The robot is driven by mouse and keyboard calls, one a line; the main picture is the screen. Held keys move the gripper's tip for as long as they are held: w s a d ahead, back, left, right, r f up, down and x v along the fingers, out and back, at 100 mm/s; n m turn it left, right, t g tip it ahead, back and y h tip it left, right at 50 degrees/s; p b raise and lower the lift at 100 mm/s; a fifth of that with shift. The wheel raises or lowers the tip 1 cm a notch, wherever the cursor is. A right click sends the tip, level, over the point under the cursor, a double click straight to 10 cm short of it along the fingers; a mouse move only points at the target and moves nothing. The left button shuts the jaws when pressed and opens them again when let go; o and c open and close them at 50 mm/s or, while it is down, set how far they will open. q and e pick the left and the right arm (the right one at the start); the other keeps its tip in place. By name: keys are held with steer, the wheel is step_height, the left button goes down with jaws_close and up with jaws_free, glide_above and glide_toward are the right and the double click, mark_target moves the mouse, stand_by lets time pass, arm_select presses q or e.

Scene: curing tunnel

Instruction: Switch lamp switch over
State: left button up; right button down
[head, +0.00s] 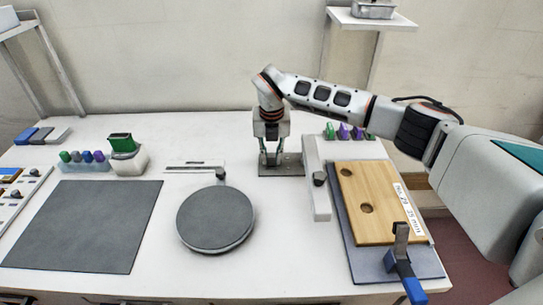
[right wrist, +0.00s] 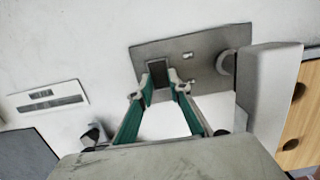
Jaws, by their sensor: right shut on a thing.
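The grey metal plate (head: 292,168) lies on the white table at the back, and it also shows in the right wrist view (right wrist: 205,48). The lamp switch (right wrist: 158,70) is a dark, small block on the left part of this plate. My right gripper (head: 271,162) points down over the plate. In the right wrist view my right gripper (right wrist: 160,88) has its fingertips on either side of the switch, shut on it. The fingers hide the lower part of the switch, and which way it is set cannot be told. My left gripper is not in view.
A white rail (head: 318,190) stands right beside the plate, with a wooden board (head: 375,215) and a blue-handled clamp (head: 404,268) further right. A round dark disc (head: 215,218) and a dark mat (head: 85,225) lie in front and left. Coloured knobs (head: 345,132) stand behind the board.

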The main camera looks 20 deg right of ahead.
steer(key=c, duration=1.9)
jaws_free()
steer(key=shift+r, duration=0.1)
steer(key=r, duration=0.4)
steer(key=s+r, duration=0.1)
steer(key=r, duration=0.6)
steer(key=shift+s+a+r, duration=0.15)
steer(key=shift+s+r, duration=0.1)
steer(key=shift+r, duration=0.1)
